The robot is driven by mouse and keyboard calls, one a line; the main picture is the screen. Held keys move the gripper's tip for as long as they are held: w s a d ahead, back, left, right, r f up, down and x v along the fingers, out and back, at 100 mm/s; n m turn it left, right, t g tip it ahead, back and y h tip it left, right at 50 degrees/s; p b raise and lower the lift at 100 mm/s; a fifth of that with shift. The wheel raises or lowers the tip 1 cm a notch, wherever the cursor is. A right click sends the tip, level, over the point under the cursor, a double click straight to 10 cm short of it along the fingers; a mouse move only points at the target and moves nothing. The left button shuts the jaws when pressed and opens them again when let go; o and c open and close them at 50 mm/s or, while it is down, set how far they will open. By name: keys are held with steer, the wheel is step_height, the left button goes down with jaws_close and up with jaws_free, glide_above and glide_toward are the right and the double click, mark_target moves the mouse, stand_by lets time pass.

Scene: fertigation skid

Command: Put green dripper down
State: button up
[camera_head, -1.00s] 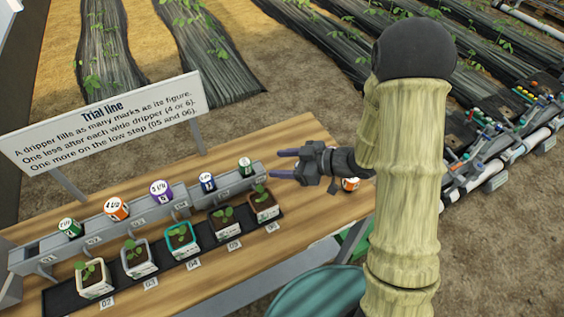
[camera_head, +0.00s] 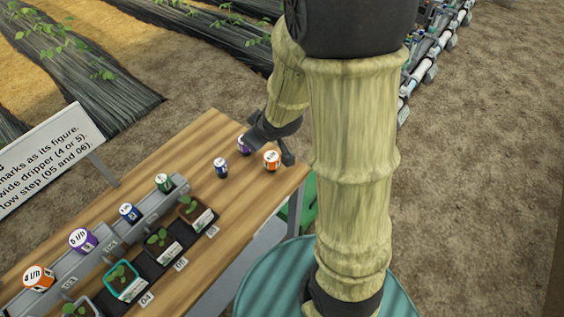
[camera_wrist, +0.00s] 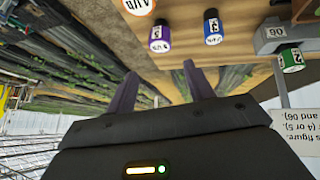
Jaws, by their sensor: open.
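A green dripper (camera_head: 163,182) with a white top sits at the far end of the grey stepped rail (camera_head: 148,212). It also shows at the right of the wrist view (camera_wrist: 290,58). My gripper (camera_wrist: 158,80) is open, with nothing between its two purple fingers. In the head view it is over the table's far right part, and my arm hides much of it. A loose purple dripper (camera_wrist: 160,38) stands beyond the fingertips, with a blue dripper (camera_wrist: 213,28) and an orange dripper (camera_wrist: 138,5) near it.
The rail also holds a blue dripper (camera_head: 129,213), a purple dripper (camera_head: 82,240) and an orange dripper (camera_head: 39,277). Potted seedlings (camera_head: 195,212) stand along its front. A sign (camera_head: 45,150) stands behind the rail. Bare wood (camera_head: 215,135) lies around the loose drippers.

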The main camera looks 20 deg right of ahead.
steer(key=s+d+r+m+g+h, duration=0.1)
steer(key=s+m+g, duration=0.3)
steer(key=s, duration=0.8)
steer(key=shift+d+r+m, duration=0.5)
steer(key=shift+d+m, duration=0.05)
steer(key=shift+m, duration=0.25)
